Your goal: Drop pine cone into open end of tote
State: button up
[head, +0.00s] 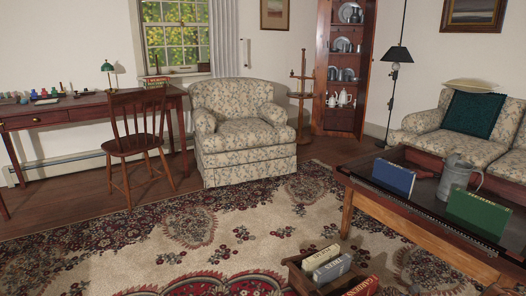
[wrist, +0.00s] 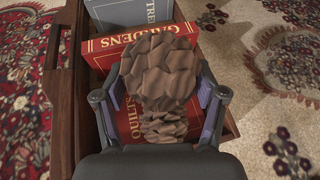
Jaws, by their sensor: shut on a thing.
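My gripper (wrist: 160,92) is shut on the brown, scaly pine cone (wrist: 160,65), with one finger on each side of it. In the wrist view the pine cone is over red books in the wooden tote, and it hides parts of their covers. The brown wall of the tote (wrist: 68,100) runs along the left of the books. In the head view the tote (head: 297,277) is at the bottom edge, on the rug and partly cut off. I cannot make out my gripper or the pine cone there.
The tote holds a pale book (head: 320,257), a grey book (head: 332,271) and a red book (head: 362,287). A low table (head: 405,222) with a blue book (head: 393,177), a pitcher (head: 458,177) and a green book (head: 478,213) stands to the right. The rug (head: 180,240) is clear to the left.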

jog(key=shift+f+b, duration=0.4)
jog(key=shift+f, duration=1.1)
jog(key=o, duration=1.1)
jog(key=shift+c, duration=0.2)
jog(key=v, duration=1.2)
jog(key=shift+a, duration=0.1)
